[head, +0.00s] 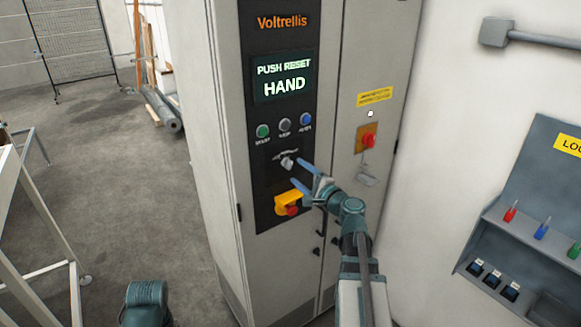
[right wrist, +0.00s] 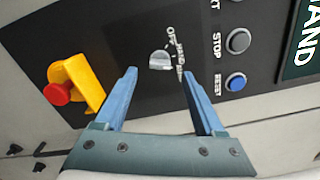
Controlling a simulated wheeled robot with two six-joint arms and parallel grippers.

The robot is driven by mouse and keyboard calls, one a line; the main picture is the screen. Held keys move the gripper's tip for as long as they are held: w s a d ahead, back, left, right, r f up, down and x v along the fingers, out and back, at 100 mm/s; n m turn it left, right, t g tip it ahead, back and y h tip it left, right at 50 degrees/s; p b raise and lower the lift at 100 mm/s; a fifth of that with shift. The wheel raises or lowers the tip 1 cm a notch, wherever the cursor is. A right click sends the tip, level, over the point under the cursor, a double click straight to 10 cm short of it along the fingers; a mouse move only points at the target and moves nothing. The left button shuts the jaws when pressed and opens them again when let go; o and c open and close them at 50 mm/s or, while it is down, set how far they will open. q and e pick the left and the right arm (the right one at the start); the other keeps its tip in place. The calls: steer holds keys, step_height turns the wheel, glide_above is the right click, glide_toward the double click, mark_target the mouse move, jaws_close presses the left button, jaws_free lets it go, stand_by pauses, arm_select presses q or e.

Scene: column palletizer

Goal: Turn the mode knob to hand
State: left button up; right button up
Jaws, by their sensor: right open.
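The mode knob (head: 287,162) is a small grey knob on the black panel of the cabinet. In the right wrist view the knob (right wrist: 159,61) sits just beyond and between my blue fingertips, with its scale lettering to its right. My right gripper (head: 297,172) is open in front of the panel, close to the knob; it also shows in the right wrist view (right wrist: 160,72). No contact with the knob can be made out. The display (head: 283,80) reads "PUSH RESET" and "HAND".
Above the knob are green (head: 263,131), grey (head: 285,125) and blue (head: 306,119) buttons. A red emergency stop on a yellow mount (head: 288,203) sits below. A red switch (head: 368,139) is on the right door. A lockout board (head: 530,215) hangs at right.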

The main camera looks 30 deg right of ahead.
mark_target(291, 166)
steer(key=shift+w+a, duration=0.2)
steer(key=shift+w, duration=2.5)
jaws_close()
